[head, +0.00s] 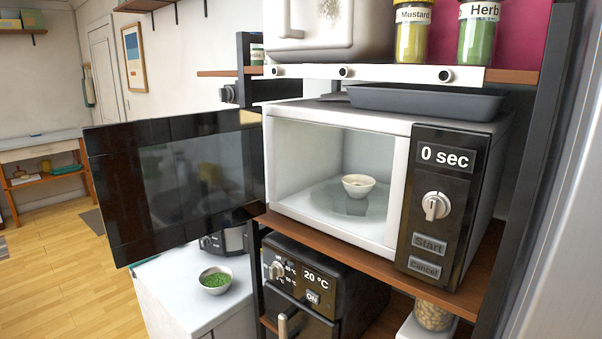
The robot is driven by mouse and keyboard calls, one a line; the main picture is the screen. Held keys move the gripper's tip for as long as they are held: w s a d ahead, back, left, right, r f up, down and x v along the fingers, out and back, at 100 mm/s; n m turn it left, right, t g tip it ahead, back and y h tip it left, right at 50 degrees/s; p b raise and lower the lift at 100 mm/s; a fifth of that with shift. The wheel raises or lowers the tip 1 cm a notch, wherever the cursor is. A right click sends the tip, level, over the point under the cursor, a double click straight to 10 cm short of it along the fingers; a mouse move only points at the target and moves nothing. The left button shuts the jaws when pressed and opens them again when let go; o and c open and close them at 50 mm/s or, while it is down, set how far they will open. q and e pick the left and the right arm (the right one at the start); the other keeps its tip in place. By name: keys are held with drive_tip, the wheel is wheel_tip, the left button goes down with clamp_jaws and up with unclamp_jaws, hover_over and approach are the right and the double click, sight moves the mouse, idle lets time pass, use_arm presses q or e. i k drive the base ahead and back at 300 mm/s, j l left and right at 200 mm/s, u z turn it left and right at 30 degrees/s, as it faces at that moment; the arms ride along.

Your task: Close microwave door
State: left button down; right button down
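The microwave (400,180) stands on a wooden shelf, white with a black control panel (436,205) at its right that reads "0 sec". Its black door (120,195) is open wide, swung out to the left from the hinge side at the left of the opening. The inside is visible, with a small white bowl (358,186) on the glass turntable (340,199). Neither of my grippers is in the head view.
A grey tray (425,100) lies on top of the microwave. Below are a black oven-like appliance (320,290) and a white counter (180,295) with a bowl of green food (215,281). Jars (478,35) stand on the shelf above. Open floor (60,270) lies at the left.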

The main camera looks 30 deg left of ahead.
sight(191, 177)
drive_tip(key=j+z, duration=0.1)
drive_tip(key=j, duration=0.45)
drive_tip(key=j+z, duration=0.1)
drive_tip(key=j, duration=0.45)
drive_tip(key=j+z, duration=0.15)
drive_tip(key=j, duration=0.4)
drive_tip(key=k+j+z, duration=0.1)
drive_tip(key=j, duration=0.45)
drive_tip(key=k+j+z, duration=0.1)
drive_tip(key=j, duration=0.45)
drive_tip(key=k+j+z, duration=0.1)
drive_tip(key=j, duration=0.45)
drive_tip(key=k+j+z, duration=0.1)
drive_tip(key=j, duration=0.4)
